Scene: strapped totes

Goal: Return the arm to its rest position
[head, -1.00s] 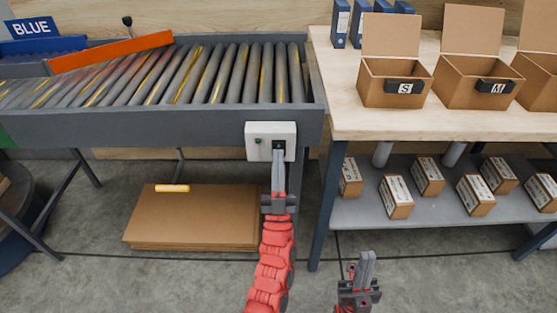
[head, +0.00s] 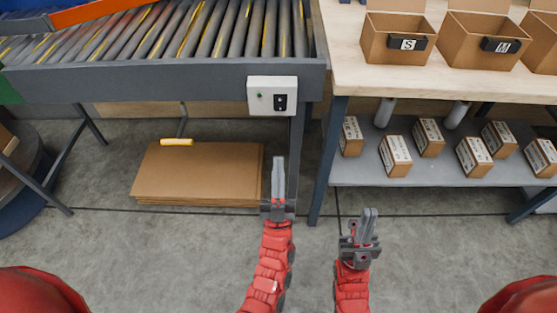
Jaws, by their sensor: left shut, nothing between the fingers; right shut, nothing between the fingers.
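My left gripper (head: 279,178) is shut and empty, in the middle of the head view, pointing up the picture. It is below the white control box (head: 260,95) and apart from it. The box sits on the front rail of the roller conveyor and has a small green button and a black switch. My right gripper (head: 368,224) is shut and empty, lower and to the right of the left one, over the grey floor in the picture.
The roller conveyor (head: 150,79) spans the left, with stacked flat cardboard (head: 200,172) beneath it. A wooden table (head: 345,68) at right bears open boxes (head: 397,38). Its lower shelf (head: 365,172) holds several small cartons. Floor in front is clear.

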